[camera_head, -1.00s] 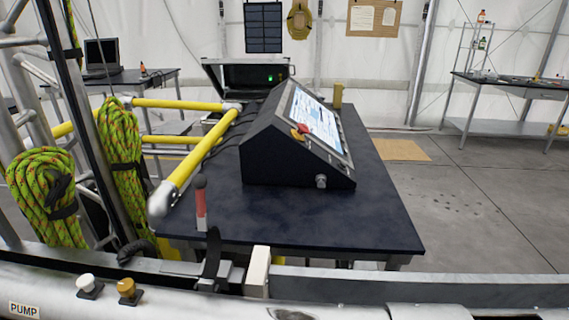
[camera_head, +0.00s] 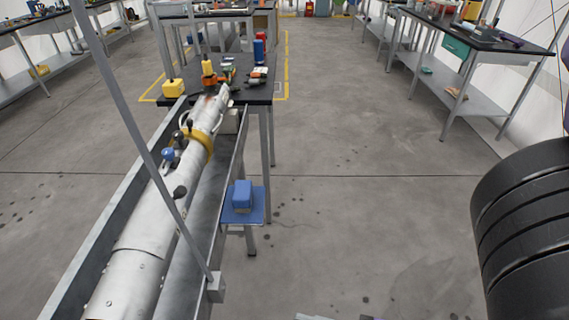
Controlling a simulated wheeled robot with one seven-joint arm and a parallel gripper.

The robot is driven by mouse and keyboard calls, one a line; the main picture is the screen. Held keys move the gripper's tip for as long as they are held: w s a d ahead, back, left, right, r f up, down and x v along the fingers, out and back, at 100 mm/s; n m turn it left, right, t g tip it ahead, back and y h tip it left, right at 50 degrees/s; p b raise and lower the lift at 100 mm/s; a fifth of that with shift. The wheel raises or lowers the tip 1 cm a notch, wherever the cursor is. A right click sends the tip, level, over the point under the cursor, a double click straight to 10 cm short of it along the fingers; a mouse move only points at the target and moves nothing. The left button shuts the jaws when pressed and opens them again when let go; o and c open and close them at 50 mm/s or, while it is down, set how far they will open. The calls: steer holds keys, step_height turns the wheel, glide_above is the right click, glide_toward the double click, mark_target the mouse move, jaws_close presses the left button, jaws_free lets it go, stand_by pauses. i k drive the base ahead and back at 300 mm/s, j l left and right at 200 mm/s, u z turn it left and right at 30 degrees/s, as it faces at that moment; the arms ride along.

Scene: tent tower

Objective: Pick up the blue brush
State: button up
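I cannot pick out a blue brush for certain. A blue block-like thing (camera_head: 242,195) sits on a small blue shelf (camera_head: 257,214) low beside the metal trough; its shape does not read as a brush. A blue upright thing with a red part (camera_head: 259,49) stands on the black table (camera_head: 261,92) further back. Other items on the far tables are too small to tell. My gripper is not in view.
A long metal tube (camera_head: 143,245) in a grey trough runs from the bottom left to the black table. A thin grey pole crosses the left side. A workbench (camera_head: 500,46) with items stands at the right. The floor (camera_head: 350,150) between is clear.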

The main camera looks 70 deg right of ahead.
mark_target(243, 192)
steer(key=z, duration=0.65)
steer(key=u, duration=1.5)
steer(key=z, duration=1.5)
